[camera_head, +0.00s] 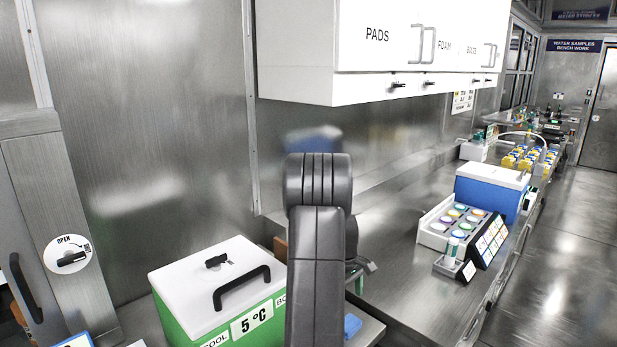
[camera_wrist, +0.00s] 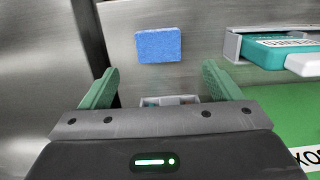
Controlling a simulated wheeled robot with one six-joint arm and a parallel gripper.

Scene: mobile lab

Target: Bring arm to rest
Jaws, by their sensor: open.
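My gripper (camera_wrist: 160,70) shows in the wrist view with its two green fingers spread wide apart and nothing between them. A blue sponge-like block (camera_wrist: 159,44) lies on the metal surface beyond the fingertips, apart from them. In the head view my dark arm (camera_head: 316,270) rises in the middle of the picture and hides most of the gripper. A small part of the gripper end (camera_head: 360,268) shows just right of the arm, above the bench.
A green cool box (camera_head: 213,262) with a white lid and black handle stands left of my arm. White wall cupboards (camera_head: 400,45) hang above. On the right bench are a rack of coloured-lid jars (camera_head: 437,237) and a blue box (camera_head: 488,192). The bench before them is clear.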

